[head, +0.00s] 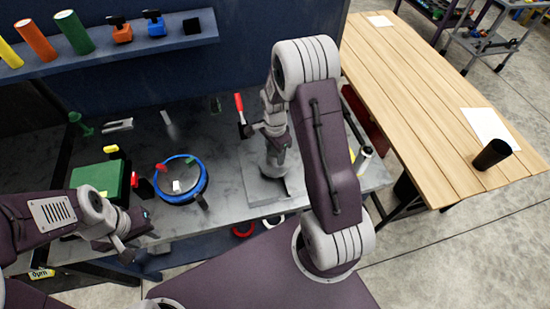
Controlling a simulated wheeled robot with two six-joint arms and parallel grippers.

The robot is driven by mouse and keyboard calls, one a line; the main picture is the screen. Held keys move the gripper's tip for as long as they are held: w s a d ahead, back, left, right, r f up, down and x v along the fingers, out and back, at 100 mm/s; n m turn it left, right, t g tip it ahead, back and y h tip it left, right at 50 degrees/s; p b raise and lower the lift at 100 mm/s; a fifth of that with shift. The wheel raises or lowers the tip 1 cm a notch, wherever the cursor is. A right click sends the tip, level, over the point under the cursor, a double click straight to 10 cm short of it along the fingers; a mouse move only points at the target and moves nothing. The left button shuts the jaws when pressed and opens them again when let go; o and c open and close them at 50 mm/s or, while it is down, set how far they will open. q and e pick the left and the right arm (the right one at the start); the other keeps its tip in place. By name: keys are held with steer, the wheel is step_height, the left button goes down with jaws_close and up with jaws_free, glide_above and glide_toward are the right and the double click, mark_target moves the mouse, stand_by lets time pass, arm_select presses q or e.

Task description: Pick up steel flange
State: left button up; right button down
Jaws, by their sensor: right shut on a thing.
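My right gripper (272,138) points down over a grey plate (255,185) at the right of the grey workbench. It is shut on a grey metal part (277,158) just under its jaws. This part looks like the steel flange, but the wrist and forearm cover much of it, and I cannot tell whether it touches what is below. My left gripper (136,233) is open and empty near the bench's front left, with its fingers apart, left of a blue ring-shaped tray (181,202).
A red-handled tool (239,102) stands beside my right gripper. A green box (98,180) is at the bench's left. A shelf (130,52) with coloured cylinders and clamps runs behind. A wooden table (425,100) with a black cup (491,154) stands at right.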

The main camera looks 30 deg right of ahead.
steer(key=s+d+r+b, duration=0.2)
steer(key=s+r, duration=0.5)
steer(key=s, duration=0.4)
steer(key=shift+s+d+r, duration=0.15)
steer(key=shift+d+r, duration=0.2)
steer(key=shift+d, duration=0.35)
